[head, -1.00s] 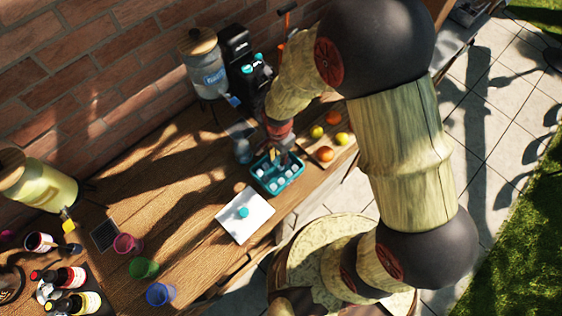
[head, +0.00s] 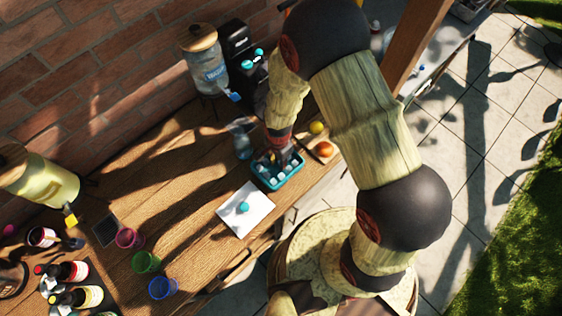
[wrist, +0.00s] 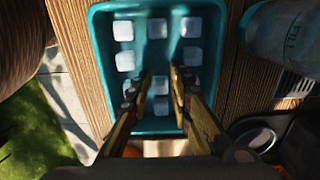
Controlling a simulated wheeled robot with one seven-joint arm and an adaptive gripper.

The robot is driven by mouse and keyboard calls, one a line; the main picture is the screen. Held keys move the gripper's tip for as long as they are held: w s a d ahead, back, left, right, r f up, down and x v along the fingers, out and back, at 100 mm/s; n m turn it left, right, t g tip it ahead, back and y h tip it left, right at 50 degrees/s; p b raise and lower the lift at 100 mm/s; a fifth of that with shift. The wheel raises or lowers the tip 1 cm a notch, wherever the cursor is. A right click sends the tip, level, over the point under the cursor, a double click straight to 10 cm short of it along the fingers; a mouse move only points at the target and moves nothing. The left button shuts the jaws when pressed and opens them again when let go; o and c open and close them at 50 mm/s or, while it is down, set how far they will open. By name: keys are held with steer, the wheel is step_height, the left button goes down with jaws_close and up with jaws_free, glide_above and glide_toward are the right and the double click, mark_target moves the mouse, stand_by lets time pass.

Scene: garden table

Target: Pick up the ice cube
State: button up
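Several pale ice cubes lie in rows in a teal tray (head: 283,186) on the wooden table. The tray fills the upper middle of the wrist view (wrist: 103,75). My gripper (head: 279,158) reaches down over the far part of the tray in the head view and hides some cubes there. In the wrist view my gripper (wrist: 160,78) is open, with its two fingers apart and pointing into the tray. One ice cube (wrist: 160,86) shows between the fingers; I cannot tell whether either finger touches it. Other cubes lie around them.
A white board (head: 244,212) with a small teal object lies beside the tray. A bluish glass (head: 241,140) stands close by on the other side. Fruit (head: 323,149) is to the right, and a drink dispenser (head: 206,63) stands at the wall.

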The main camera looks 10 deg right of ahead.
steer(key=shift+c, duration=1)
steer(key=shift+c, duration=0.9)
steer(key=shift+w+r, duration=0.1)
steer(key=shift+r, duration=0.8)
steer(key=s+a+r, duration=0.2)
steer(key=s+r, duration=0.3)
steer(key=s, duration=0.1)
steer(key=s+a+r+b, duration=0.1)
steer(key=s+a+r, duration=0.1)
steer(key=s+r, duration=0.4)
steer(key=shift+s+a+r, duration=0.15)
steer(key=shift+s+a, duration=0.2)
steer(key=shift+s, duration=0.35)
steer(key=shift+r, duration=0.1)
